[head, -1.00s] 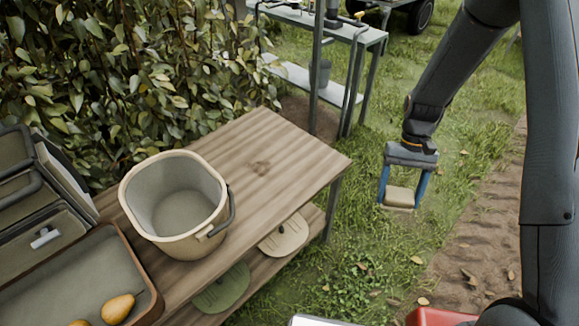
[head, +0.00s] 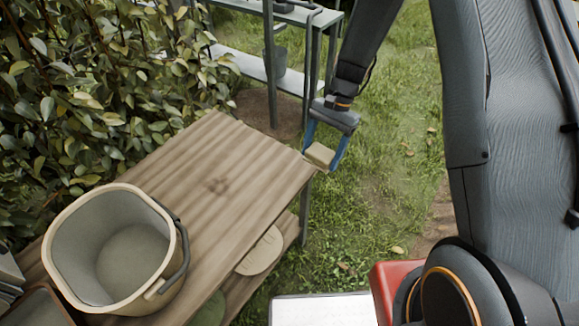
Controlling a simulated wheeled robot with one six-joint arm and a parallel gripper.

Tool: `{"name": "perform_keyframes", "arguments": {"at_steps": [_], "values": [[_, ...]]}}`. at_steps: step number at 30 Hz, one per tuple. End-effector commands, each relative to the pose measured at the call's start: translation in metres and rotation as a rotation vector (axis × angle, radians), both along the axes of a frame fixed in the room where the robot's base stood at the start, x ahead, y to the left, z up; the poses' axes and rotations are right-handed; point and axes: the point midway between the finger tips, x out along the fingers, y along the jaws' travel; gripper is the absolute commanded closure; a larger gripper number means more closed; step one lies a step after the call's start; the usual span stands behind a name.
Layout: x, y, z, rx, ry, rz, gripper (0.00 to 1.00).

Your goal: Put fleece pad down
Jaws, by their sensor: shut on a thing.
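The fleece pad (head: 320,154) is a small beige block. My gripper (head: 322,150) is shut on it, with a blue finger on either side of it. Gripper and pad are at the far right corner of the wooden table (head: 240,165) in the head view. I cannot tell whether the pad is over the tabletop or just beyond its edge, nor its exact height. No contact with the wood is clear.
A cream bucket (head: 171,290) with a dark handle stands at the table's near left. A round beige lid (head: 262,252) lies on the lower shelf. A leafy hedge (head: 80,90) borders the left. The tabletop's far half is bare. A metal rack (head: 240,62) stands behind.

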Motion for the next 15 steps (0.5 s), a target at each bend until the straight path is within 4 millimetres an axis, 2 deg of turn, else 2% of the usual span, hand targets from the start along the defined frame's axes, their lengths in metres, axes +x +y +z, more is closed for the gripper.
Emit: {"name": "perform_keyframes", "arguments": {"at_steps": [1, 3, 6, 9, 12, 15], "values": [[0.008, 0.019, -0.003, 0.002, -0.003, -0.149, 0.51], [0.018, 0.041, -0.001, 0.002, -0.003, -0.391, 0.51], [0.032, 0.066, 0.002, 0.001, -0.003, -0.739, 0.51], [0.042, 0.081, 0.005, 0.000, -0.003, -1.047, 0.51], [0.050, 0.087, 0.008, 0.001, -0.003, -1.278, 0.51], [0.054, 0.089, 0.010, 0.000, -0.002, -1.422, 0.51]]}}
